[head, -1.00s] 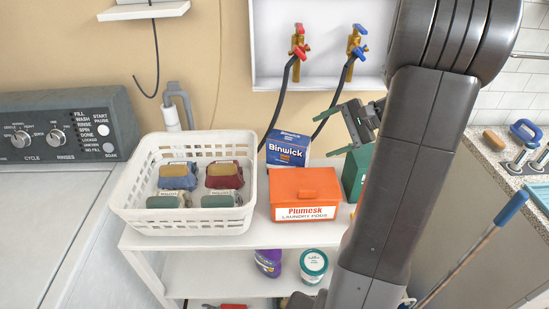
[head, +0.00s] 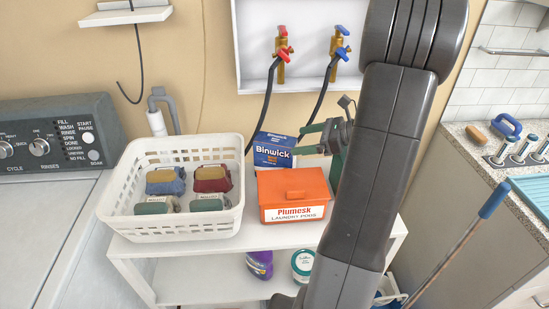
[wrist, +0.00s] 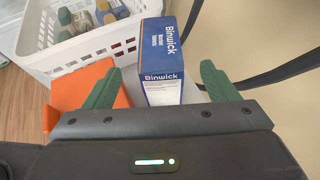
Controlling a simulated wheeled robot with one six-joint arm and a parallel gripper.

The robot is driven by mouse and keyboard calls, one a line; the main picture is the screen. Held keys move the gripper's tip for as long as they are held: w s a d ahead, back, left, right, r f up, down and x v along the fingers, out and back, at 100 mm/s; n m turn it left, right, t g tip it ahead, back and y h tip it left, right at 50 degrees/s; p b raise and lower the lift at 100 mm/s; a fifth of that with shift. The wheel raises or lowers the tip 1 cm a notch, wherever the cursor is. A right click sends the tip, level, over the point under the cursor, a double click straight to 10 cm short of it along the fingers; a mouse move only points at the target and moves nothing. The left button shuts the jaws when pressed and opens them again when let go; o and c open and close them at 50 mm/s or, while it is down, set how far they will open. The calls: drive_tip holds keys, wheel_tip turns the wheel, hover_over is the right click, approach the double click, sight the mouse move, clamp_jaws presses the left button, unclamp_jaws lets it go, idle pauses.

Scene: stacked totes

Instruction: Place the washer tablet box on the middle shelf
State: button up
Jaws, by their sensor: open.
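The washer tablet box, a blue and white Binwick box (head: 274,151), stands upright at the back of the white rack's top shelf (head: 255,235), behind the orange Plumesk box (head: 293,196). My gripper (head: 312,139) is open just to the right of the Binwick box in the head view. In the wrist view the Binwick box (wrist: 161,55) lies between and beyond my two green fingers (wrist: 160,80). I cannot tell whether a finger touches it. The shelf below the top (head: 200,290) is partly visible; my arm hides its right part.
A white basket (head: 170,228) with several bundles stands left of the boxes. A purple bottle (head: 260,264) and a teal-white tub (head: 302,265) stand on the lower shelf. Hoses run down from the taps (head: 281,55) behind the boxes. A washing machine (head: 50,150) is at left.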

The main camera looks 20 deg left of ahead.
sight(289, 142)
drive_tip(key=x, duration=0.7)
drive_tip(key=shift+a+f, duration=0.15)
drive_tip(key=shift+a, duration=0.2)
drive_tip(key=shift+c, duration=0.2)
clamp_jaws()
